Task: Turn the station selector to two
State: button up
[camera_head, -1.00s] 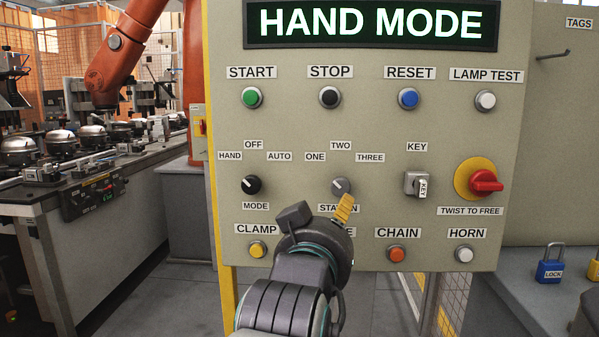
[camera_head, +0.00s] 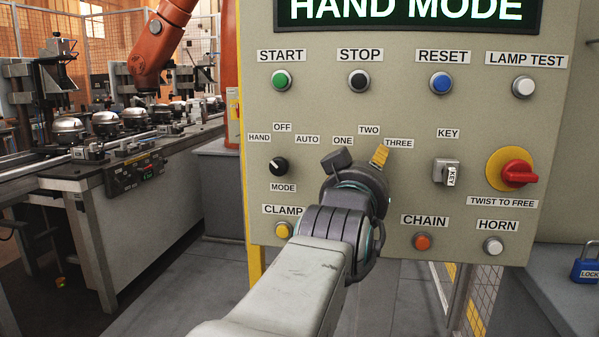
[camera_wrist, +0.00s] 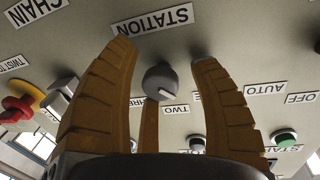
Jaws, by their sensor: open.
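The station selector (camera_wrist: 160,80) is a grey round knob with a white pointer mark, seen upside down in the wrist view under its STATION label (camera_wrist: 150,20). The mark slants toward the ONE side of the TWO label (camera_wrist: 176,109). My gripper (camera_wrist: 163,56) is open, its yellow-brown fingers spread around the knob with gaps showing at the sides. In the head view, my gripper (camera_head: 380,156) covers the selector, and one yellow finger shows below the TWO label (camera_head: 369,130) and beside THREE (camera_head: 399,143).
The black mode selector (camera_head: 279,166) is to the left, and the key switch (camera_head: 446,173) and red twist knob (camera_head: 515,173) are to the right. The yellow clamp button (camera_head: 283,230) and orange chain button (camera_head: 422,241) are below. The screen (camera_head: 400,8) reads HAND MODE.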

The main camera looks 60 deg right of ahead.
dwell(0.3)
grip_shut()
jog(key=shift+f+m+b, duration=0.1)
jog(key=shift+m+b, duration=0.2)
jog(key=shift+m, duration=0.9)
jog(key=shift+f+m+y+b, duration=0.15)
jog(key=shift+m+y+b, duration=0.15)
jog(key=shift+m+b, duration=0.7)
jog(key=shift+b, duration=0.15)
grip_release()
jog(key=shift+w+r, duration=0.1)
jog(key=shift+r, duration=0.1)
